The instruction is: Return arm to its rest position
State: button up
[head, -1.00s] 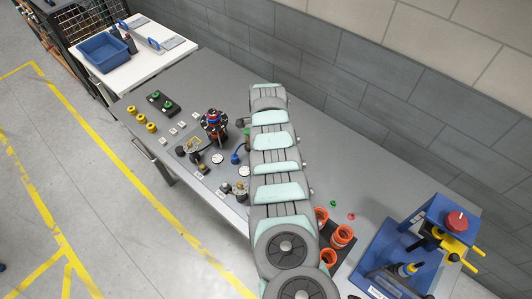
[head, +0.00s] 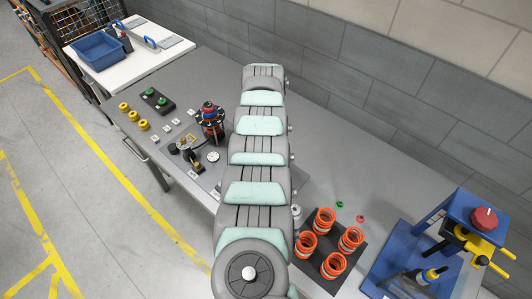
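My grey and pale-green arm (head: 256,158) stretches over the middle of the grey workbench (head: 330,135), from the bottom of the head view up towards the wall. My gripper does not show in the head view, so I cannot see its fingers or whether it holds anything. The arm hides part of the bench and some of the parts beside it.
The bench's back right is clear.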

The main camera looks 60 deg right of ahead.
jog(key=shift+r, duration=0.1)
jog(key=c, duration=1.3)
jog(key=n, duration=0.4)
jog(key=shift+c, duration=0.2)
jog(key=n, duration=0.4)
jog(key=shift+n, duration=0.3)
jog(key=n, duration=0.4)
jog(key=shift+r, duration=0.1)
jog(key=n, duration=0.4)
jog(key=shift+n, duration=0.3)
jog(key=o, duration=1.3)
jog(key=shift+o, duration=0.2)
